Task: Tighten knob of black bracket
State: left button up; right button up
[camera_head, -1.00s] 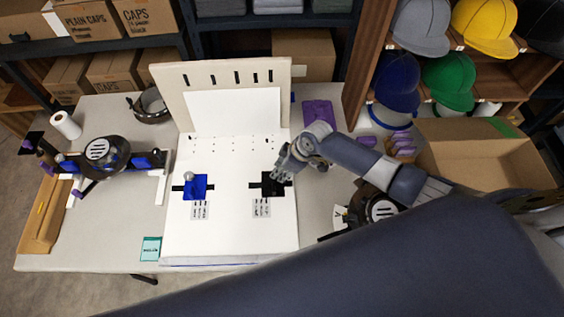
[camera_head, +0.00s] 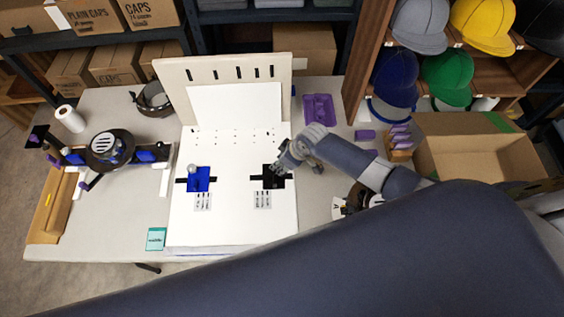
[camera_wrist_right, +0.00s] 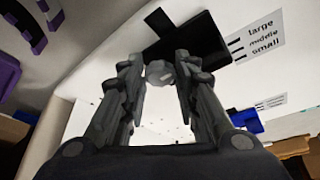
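The black bracket (camera_head: 274,181) lies flat on the white board (camera_head: 236,215), right of the blue bracket (camera_head: 199,184), which has a grey knob on top. My right gripper (camera_head: 281,163) is over the black bracket's upper right part and hides its knob in the head view. In the right wrist view the round grey knob (camera_wrist_right: 160,72) sits between the two dark fingers of the gripper (camera_wrist_right: 160,66), with little or no gap on either side. The black bracket (camera_wrist_right: 193,42) shows behind it. My left gripper is not in view.
Printed size labels (camera_head: 263,200) lie in front of the brackets. An upright panel (camera_head: 170,80) stands behind them. A purple tray (camera_head: 320,109) and an open cardboard box (camera_head: 478,165) are to the right. A dark round device (camera_head: 110,147) is at left. A large arm link of mine covers the lower picture.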

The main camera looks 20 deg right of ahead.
jog(key=o, duration=0.3)
jog(key=shift+r, duration=0.1)
jog(key=shift+v, duration=3.9)
